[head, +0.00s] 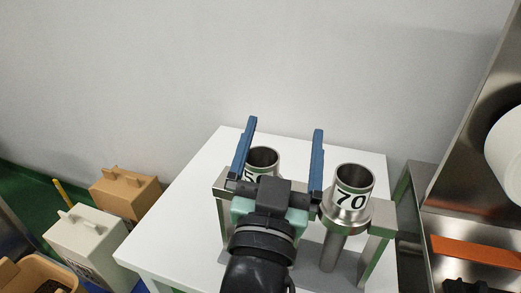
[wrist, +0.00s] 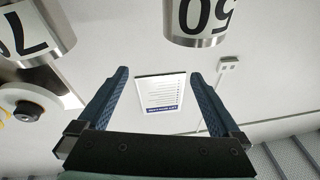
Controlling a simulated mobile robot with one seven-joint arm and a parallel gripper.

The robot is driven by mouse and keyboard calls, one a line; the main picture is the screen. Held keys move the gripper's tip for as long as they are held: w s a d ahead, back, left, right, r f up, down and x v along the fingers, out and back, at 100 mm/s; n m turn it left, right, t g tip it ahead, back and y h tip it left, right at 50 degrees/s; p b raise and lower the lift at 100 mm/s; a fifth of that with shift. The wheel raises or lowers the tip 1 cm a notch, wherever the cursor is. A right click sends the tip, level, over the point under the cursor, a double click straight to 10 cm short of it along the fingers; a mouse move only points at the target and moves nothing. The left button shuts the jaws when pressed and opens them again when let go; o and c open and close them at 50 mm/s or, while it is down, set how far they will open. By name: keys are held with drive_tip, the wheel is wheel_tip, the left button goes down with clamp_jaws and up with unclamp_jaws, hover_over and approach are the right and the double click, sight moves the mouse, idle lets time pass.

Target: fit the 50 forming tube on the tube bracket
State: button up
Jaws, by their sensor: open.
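The 50 forming tube (head: 262,157) is a steel cylinder with a white number label, upright in a steel rack (head: 382,219) on a white table. My arm partly hides it in the head view. It also shows upside down at the top of the wrist view (wrist: 200,22). My gripper (head: 285,125) is open and empty, its blue fingers to the left and right of the tube in the head view. In the wrist view the gap between the fingertips (wrist: 160,73) is empty and the tube appears beyond it. I cannot make out the tube bracket.
The 70 tube (head: 351,188) stands close on the right in the same rack. The white table (head: 190,210) is clear at left. A steel machine with a white roll (head: 507,145) and an orange strip (head: 477,251) is at right. Boxes (head: 125,190) stand on the floor at left.

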drive_tip(key=r+g+p, duration=0.1)
drive_tip(key=g+p, duration=0.1)
drive_tip(key=p, duration=0.6)
drive_tip(key=n+y+p, duration=0.3)
drive_tip(key=p, duration=0.3)
approach(263, 154)
wheel_tip(263, 154, down, 2)
drive_tip(key=shift+g, duration=0.4)
drive_tip(key=w+p, duration=0.1)
drive_tip(key=w, duration=0.3)
drive_tip(key=w+p, duration=0.1)
drive_tip(key=w, duration=0.2)
drive_tip(key=shift+d+p, duration=0.3)
drive_tip(key=shift+p, duration=0.05)
drive_tip(key=shift+w+r+p, duration=0.2)
drive_tip(key=shift+w+p, duration=0.15)
drive_tip(key=shift+w, duration=0.2)
drive_tip(key=w+p, duration=0.1)
drive_tip(key=w, duration=0.2)
drive_tip(key=shift+w+r, duration=0.15)
drive_tip(key=shift+w+d, duration=0.1)
drive_tip(key=shift+w, duration=0.4)
clamp_jaws()
